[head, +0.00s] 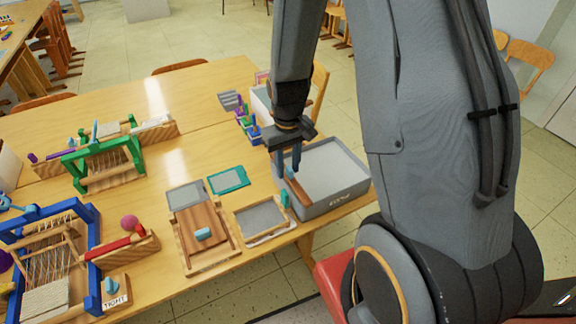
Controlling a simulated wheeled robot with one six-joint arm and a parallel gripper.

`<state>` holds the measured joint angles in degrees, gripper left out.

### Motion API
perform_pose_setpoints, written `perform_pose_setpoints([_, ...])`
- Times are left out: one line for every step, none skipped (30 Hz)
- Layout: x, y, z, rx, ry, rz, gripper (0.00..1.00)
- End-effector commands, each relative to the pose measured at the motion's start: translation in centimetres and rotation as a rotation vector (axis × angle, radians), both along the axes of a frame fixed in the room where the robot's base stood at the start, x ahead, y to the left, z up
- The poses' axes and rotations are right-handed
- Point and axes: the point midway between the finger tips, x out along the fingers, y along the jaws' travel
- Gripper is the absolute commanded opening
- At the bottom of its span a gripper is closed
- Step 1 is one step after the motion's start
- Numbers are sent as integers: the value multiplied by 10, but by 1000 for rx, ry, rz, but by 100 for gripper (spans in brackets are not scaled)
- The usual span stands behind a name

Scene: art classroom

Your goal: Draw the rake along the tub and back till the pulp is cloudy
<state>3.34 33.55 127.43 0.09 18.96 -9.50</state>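A grey tub (335,204) with a label on its front wall stands at the right end of the wooden table. It holds pale grey, flat-looking pulp (328,170). A brown wooden piece that looks like the rake's handle (298,191) lies slanting at the tub's left side; its head is not visible. My gripper (288,168) points down over the tub's left edge, with its fingertips close to the upper end of this handle. Whether the fingers touch or hold it I cannot tell at this size.
A framed screen (262,218) and a wooden board with a frame (202,234) lie left of the tub. A green-rimmed screen (229,180) lies behind them. Small coloured containers (250,128) stand behind the tub. Green (103,163) and blue (93,245) looms stand at left.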

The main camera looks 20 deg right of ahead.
Motion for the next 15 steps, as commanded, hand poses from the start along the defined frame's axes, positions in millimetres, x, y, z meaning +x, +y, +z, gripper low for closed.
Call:
perform_pose_setpoints([0, -1, 0, 0, 0, -1, 30])
perform_pose_setpoints([0, -1, 0, 0, 0, -1, 30])
perform_pose_setpoints([0, -1, 0, 0, 0, -1, 30])
perform_pose_setpoints([0, -1, 0, 0, 0, -1, 30])
perform_pose_setpoints([0, -1, 1, 0, 0, -1, 30])
perform_pose_setpoints([0, -1, 3, 0, -1, -1, 30])
perform_pose_setpoints([1, -1, 5, -1, -2, 0, 30])
perform_pose_setpoints([1, -1, 7, -1, -2, 0, 30])
perform_pose_setpoints([1, -1, 11, -1, -2, 0, 30])
perform_pose_setpoints([1, 0, 14, -1, -3, 1, 30])
perform_pose_setpoints([2, 0, 18, -1, -4, 1, 30])
perform_pose_setpoints([1, 0, 23, -1, -4, 1, 30])
perform_pose_setpoints([1, 0, 27, -1, -4, 1, 30])
perform_pose_setpoints([2, 0, 32, 0, -5, 2, 30])
perform_pose_setpoints([2, 0, 38, -1, -4, 2, 30])
